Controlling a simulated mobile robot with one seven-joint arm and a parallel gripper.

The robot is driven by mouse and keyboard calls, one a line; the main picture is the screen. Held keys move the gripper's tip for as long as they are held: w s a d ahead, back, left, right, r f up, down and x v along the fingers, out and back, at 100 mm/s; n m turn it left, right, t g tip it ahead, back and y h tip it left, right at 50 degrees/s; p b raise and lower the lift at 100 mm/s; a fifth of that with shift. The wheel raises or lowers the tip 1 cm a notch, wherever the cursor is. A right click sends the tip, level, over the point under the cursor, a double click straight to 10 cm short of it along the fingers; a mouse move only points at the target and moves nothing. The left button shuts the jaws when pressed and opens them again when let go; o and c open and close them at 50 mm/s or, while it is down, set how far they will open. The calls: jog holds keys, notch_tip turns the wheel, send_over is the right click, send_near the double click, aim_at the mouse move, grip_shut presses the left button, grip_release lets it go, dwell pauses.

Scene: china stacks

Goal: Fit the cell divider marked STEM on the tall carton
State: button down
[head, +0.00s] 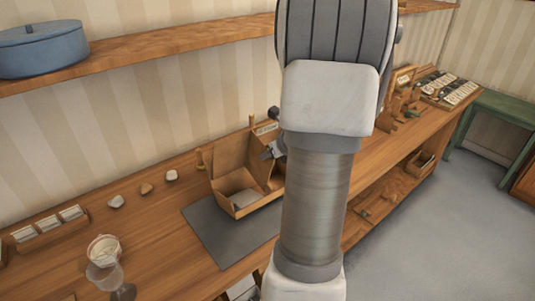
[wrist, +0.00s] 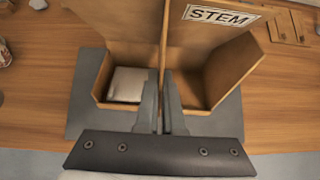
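The tall carton (head: 228,207) is brown board and stands open on a grey mat. In the wrist view the carton (wrist: 102,80) shows a left and a right compartment, with a pale square item (wrist: 127,84) in the left one. A thin upright panel, apparently the cell divider (wrist: 164,40), stands edge-on between the compartments. A STEM label (wrist: 220,16) is on the board right of it; I cannot tell whether that board is the divider. My gripper (wrist: 161,78) is shut on the panel's near edge. How deep the panel sits is hidden.
The grey mat (head: 215,233) lies under the carton. A glass (head: 112,278), a cup (head: 104,250) and a rack of white cards (head: 48,227) stand at the left. A shelf (head: 150,54) runs above. Wooden fixtures (head: 404,98) stand at the right.

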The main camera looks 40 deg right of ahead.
jog(key=shift+w+d+r+g+p, duration=0.15)
jog(key=shift+g+p, duration=0.5)
jog(key=shift+p, duration=1.9)
jog(key=shift+w+a+f+g+p, duration=0.1)
jog(key=shift+w+g+p, duration=0.35)
jog(key=shift+p, duration=2.1)
jog(key=shift+w+d+r+g+p, duration=0.1)
jog(key=shift+g+p, duration=0.7)
jog(key=shift+p, duration=1.75)
